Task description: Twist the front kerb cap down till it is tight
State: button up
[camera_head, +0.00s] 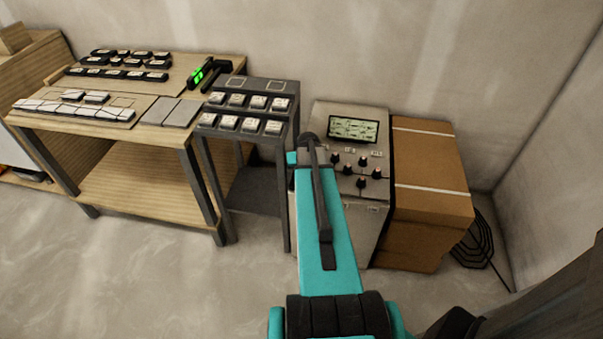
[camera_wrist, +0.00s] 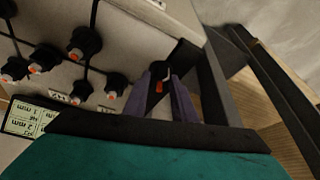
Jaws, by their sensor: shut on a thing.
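A grey cabinet (camera_head: 325,116) carries several black knob-like caps, each with a pale or orange mark. In the wrist view, the purple-grey fingers of my gripper (camera_wrist: 160,88) are closed on both sides of one black cap (camera_wrist: 157,75) with an orange-red mark. This cap sits apart from the others on the panel (camera_wrist: 135,50). No lettering shows which cap it is. Whether it is fully seated cannot be told. In the head view my arm hides the gripper and the held cap.
Other caps (camera_wrist: 85,42) stand close to the left of my gripper in the wrist view. A lit screen (camera_head: 353,128) is on the cabinet. A cardboard box (camera_head: 430,170) stands right of it. A dark rack (camera_head: 285,87) and wooden bench (camera_head: 150,140) are to the left.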

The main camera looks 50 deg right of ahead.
jog(key=shift+s+d, duration=0.1)
jog(key=shift+s, duration=0.05)
jog(key=o, duration=1)
jog(key=shift+o, duration=0.2)
jog(key=shift+r, duration=0.15)
jog(key=b+v, duration=0.1)
jog(key=v, duration=1.2)
jog(key=shift+r, duration=0.25)
